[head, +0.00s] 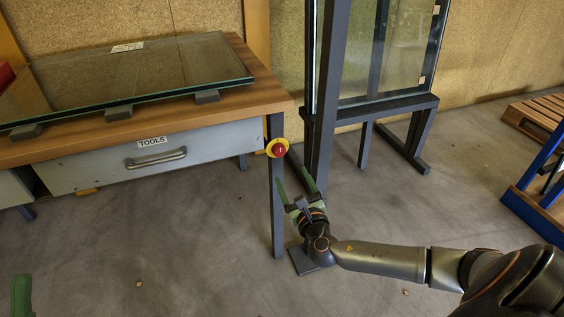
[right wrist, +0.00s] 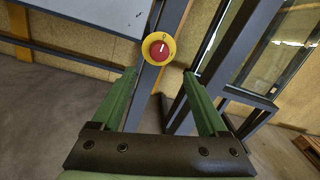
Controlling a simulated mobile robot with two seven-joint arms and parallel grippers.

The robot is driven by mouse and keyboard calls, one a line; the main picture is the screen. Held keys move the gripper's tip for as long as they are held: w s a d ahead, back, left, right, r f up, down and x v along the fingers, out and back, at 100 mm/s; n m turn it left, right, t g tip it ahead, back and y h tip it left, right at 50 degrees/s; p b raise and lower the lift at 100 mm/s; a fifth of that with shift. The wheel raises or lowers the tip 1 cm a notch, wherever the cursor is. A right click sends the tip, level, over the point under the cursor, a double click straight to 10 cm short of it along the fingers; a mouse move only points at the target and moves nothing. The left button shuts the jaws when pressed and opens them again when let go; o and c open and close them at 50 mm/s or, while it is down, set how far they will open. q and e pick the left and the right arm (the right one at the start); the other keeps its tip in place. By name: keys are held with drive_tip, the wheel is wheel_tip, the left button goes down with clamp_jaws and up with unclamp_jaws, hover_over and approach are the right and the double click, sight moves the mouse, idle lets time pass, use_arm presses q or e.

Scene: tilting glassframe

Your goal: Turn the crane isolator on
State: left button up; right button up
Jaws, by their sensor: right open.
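The crane isolator (head: 277,148) is a red rotary knob on a yellow round plate, fixed at the top of the workbench's dark leg. In the right wrist view the isolator (right wrist: 158,49) has a white mark on the knob, pointing up toward a small "0". My right gripper (head: 296,185) is open and empty, below and slightly right of the isolator. In the right wrist view its green fingers (right wrist: 160,80) are spread apart, with the knob beyond the tips and not touching. A green piece of my left gripper (head: 22,296) shows at the bottom left edge; its jaws are not clear.
The workbench (head: 262,92) carries a glass pane (head: 130,72) on grey blocks. Its drawer (head: 110,165), labelled TOOLS, is shut. A dark steel frame (head: 325,110) holding glass stands close right of the isolator. A pallet (head: 540,112) and blue rack (head: 535,190) are at right.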

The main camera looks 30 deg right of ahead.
sight(280, 153)
drive_tip(key=b+x, duration=0.3)
drive_tip(key=x, duration=0.7)
drive_tip(key=shift+w+f, duration=0.1)
drive_tip(key=shift+w, duration=0.1)
drive_tip(key=shift+c, duration=0.4)
clamp_jaws()
